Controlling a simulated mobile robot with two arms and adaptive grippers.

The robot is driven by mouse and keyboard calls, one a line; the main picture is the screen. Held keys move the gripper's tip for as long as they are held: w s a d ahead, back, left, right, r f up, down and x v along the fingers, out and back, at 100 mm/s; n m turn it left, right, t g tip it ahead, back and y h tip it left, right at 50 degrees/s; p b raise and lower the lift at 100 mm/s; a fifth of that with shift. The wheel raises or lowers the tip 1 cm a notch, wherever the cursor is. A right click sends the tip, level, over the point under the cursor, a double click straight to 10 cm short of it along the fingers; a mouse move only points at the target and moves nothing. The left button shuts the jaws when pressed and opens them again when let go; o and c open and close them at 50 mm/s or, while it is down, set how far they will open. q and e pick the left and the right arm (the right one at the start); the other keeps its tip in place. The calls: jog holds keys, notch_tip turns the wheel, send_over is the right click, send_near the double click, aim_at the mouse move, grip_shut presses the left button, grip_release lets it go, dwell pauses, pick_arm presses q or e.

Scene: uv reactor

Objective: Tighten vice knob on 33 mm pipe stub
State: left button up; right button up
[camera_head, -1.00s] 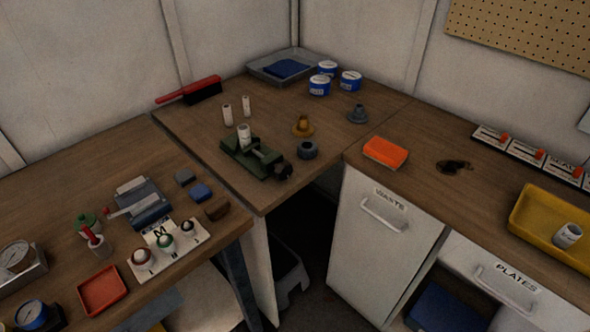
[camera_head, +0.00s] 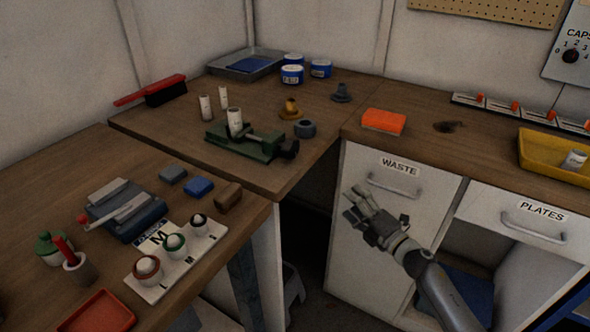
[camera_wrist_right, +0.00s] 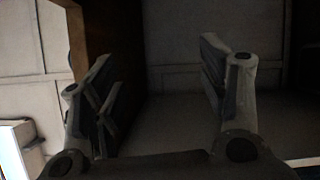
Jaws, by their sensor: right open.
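The green vice (camera_head: 238,142) sits on the corner bench in the head view. A white pipe stub (camera_head: 235,122) stands upright at its jaws. The dark vice knob (camera_head: 289,148) is at the vice's right end, near the bench's front edge. Two more white pipe stubs (camera_head: 206,108) stand behind the vice. My right gripper (camera_head: 358,200) is open and empty, in front of the WASTE drawer, below and to the right of the vice. Its open fingers also show in the right wrist view (camera_wrist_right: 160,95), with nothing between them. My left gripper is not in view.
A grey ring (camera_head: 305,129), a brass fitting (camera_head: 291,109) and a grey fitting (camera_head: 341,93) stand right of the vice. An orange sponge-like block (camera_head: 384,121) lies on the right bench. The bench edge and WASTE drawer (camera_head: 394,178) are close to my right gripper.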

jog(key=a+r+n+g+y+b, duration=0.1)
jog(key=a+r+n+y+b, duration=0.3)
jog(key=r+n, duration=0.5)
jog(key=n+g+y+b, duration=0.2)
jog(key=n+g+b, duration=0.25)
jog(key=n, duration=0.85)
send_near(296, 149)
jog(key=x, duration=0.9)
jog(key=shift+a+r+b, duration=0.1)
jog(key=shift+a+b, duration=0.15)
jog(key=shift+b, duration=0.05)
jog(key=shift+x, duration=0.8)
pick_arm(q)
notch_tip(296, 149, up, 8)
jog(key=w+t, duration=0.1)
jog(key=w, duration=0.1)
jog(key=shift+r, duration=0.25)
pick_arm(e)
jog(key=c, duration=1)
pick_arm(q)
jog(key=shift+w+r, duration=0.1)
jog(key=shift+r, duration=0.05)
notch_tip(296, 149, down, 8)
jog(key=p, duration=0.2)
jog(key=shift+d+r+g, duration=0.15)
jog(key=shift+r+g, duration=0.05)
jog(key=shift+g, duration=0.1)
pick_arm(e)
jog(key=shift+m, duration=0.8)
